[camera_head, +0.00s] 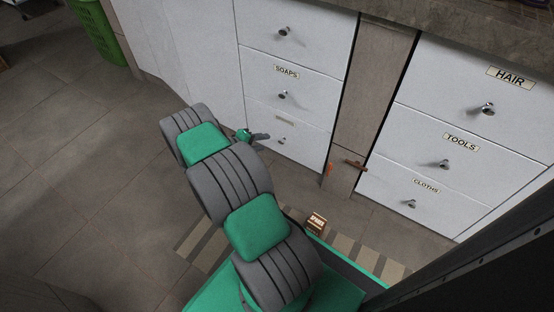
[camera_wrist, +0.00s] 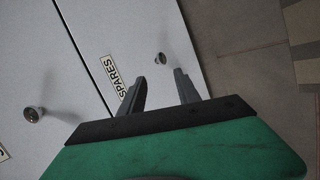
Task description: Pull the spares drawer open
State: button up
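The spares drawer (camera_wrist: 135,40) is a white front with a SPARES label (camera_wrist: 117,76) and a small round metal knob (camera_wrist: 160,58) in the wrist view. In the head view it is the lowest front (camera_head: 300,139) of the left cabinet, its label too small to read. It looks flush with the cabinet. My gripper (camera_wrist: 160,76) is open and empty, with its two dark fingers pointing at the knob. The knob shows just beyond the fingertips, between their lines, and seems untouched. In the head view my gripper (camera_head: 260,136) is in front of the drawer, partly hidden by my arm.
The SOAPS drawer (camera_head: 310,88) is directly above, with its knob (camera_wrist: 33,113) in the wrist view. HAIR, TOOLS and CLOTHS drawers (camera_head: 440,190) stand right. A small brown box (camera_head: 316,222) is right of my arm. A green basket (camera_head: 97,32) stands far left. Tiled floor left is clear.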

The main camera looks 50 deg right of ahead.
aim_at(280, 142)
jog(key=b+x, duration=0.1)
jog(key=x, duration=0.2)
jog(key=b+x, duration=0.1)
jog(key=x, duration=0.2)
jog(key=b+x, duration=0.1)
jog(key=x, duration=0.2)
jog(key=shift+s+a+f, duration=0.1)
jog(key=shift+s+f, duration=0.2)
jog(key=shift+f, duration=0.05)
grip_shut()
dwell(0.8)
